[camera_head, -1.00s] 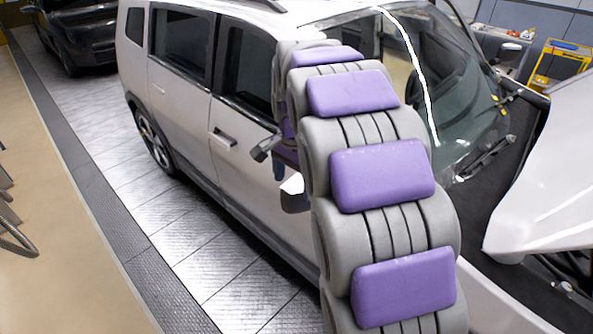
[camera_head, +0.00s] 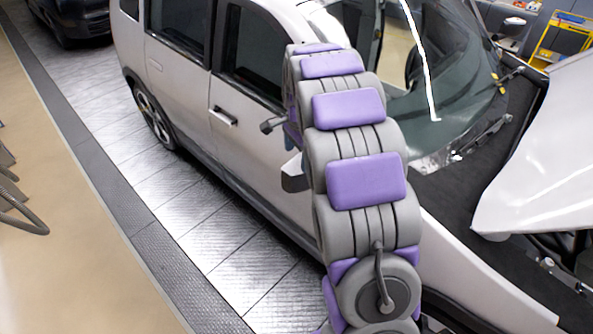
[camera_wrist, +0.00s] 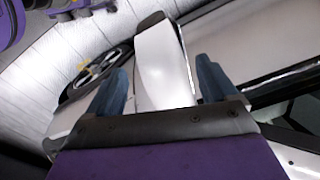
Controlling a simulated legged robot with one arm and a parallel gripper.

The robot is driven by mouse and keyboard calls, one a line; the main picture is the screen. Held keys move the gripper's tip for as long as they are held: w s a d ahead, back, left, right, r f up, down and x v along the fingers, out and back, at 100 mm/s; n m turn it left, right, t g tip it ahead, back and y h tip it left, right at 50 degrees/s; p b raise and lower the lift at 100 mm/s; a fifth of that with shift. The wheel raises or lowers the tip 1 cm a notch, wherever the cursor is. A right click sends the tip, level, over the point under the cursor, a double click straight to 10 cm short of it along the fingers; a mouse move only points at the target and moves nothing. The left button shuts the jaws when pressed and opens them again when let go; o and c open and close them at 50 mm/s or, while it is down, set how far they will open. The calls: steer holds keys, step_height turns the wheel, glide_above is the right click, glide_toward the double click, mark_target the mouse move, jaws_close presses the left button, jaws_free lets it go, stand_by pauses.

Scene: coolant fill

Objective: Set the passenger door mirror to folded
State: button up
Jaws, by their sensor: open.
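The passenger door mirror has a white housing with a dark edge. In the wrist view the mirror (camera_wrist: 161,68) stands between the two blue fingers of my gripper (camera_wrist: 163,82). The fingers are open, one on each side of it; I cannot tell whether either touches it. In the head view a small part of the mirror (camera_head: 294,173) shows beside my arm, out from the side of the white car (camera_head: 262,160). My arm hides the rest of it and most of the gripper. The mirror's exact angle to the door is unclear.
The car's bonnet (camera_head: 550,160) is raised at right, with the engine bay beside it. A rear wheel (camera_head: 153,115) and door handle (camera_head: 223,116) show. The tiled floor (camera_head: 200,215) left of the car is clear. A dark car (camera_head: 75,20) stands behind.

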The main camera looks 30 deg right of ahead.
mark_target(297, 171)
steer(key=f, duration=0.8)
steer(key=shift+w+d, duration=0.1)
steer(key=shift+w, duration=0.2)
steer(key=shift+c, duration=0.5)
steer(key=c, duration=1.1)
steer(key=shift+c, duration=0.2)
steer(key=shift+w, duration=0.1)
